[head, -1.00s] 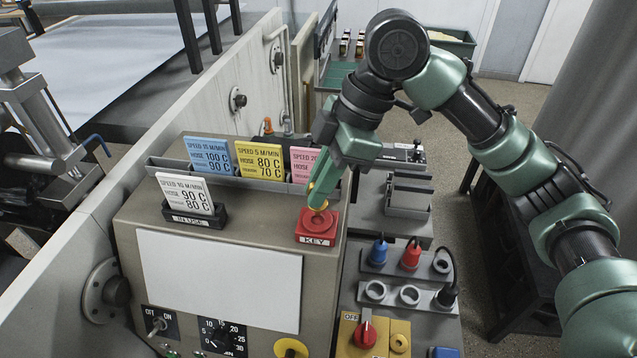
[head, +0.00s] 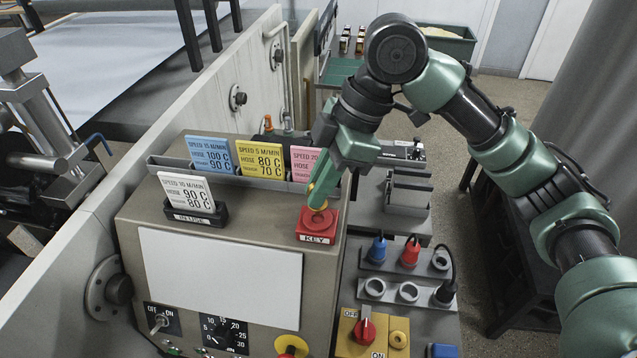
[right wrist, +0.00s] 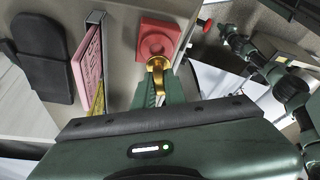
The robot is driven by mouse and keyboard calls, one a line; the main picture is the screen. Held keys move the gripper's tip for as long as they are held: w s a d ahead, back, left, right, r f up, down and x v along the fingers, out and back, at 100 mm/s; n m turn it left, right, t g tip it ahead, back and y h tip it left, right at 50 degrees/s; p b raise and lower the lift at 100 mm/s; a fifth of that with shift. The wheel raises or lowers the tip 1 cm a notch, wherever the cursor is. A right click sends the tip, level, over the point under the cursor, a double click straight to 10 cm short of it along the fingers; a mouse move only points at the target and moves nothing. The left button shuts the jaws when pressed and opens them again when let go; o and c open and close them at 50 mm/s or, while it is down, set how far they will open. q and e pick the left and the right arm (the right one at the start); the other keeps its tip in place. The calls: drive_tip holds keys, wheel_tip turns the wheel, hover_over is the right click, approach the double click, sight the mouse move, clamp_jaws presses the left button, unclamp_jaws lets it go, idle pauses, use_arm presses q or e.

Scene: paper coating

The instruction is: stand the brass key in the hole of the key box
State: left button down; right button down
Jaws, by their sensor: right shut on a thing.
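The red key box (head: 317,230), labelled KEY, sits on the front right corner of the beige console top. My right gripper (head: 323,200) is above it, shut on the brass key (head: 318,205). In the right wrist view the gripper (right wrist: 160,88) holds the brass key (right wrist: 157,64) right by the hole of the red key box (right wrist: 147,31). The key's lower end is hidden, so I cannot tell how deep it is in the hole. My left gripper is not in view.
A holder with blue (head: 208,152), yellow and pink (head: 303,163) cards stands behind the key box. A white card (head: 186,190) stands in a black holder to the left. Blue and red plugs (head: 410,251) are on the lower right panel. The console's white sheet area is clear.

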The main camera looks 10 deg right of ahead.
drive_tip(key=shift+f, duration=1.55)
drive_tip(key=c, duration=1.4)
unclamp_jaws()
drive_tip(key=b+v, duration=0.2)
drive_tip(key=v, duration=0.5)
drive_tip(key=shift+d+r+b, duration=0.15)
drive_tip(key=shift+r+b, duration=0.25)
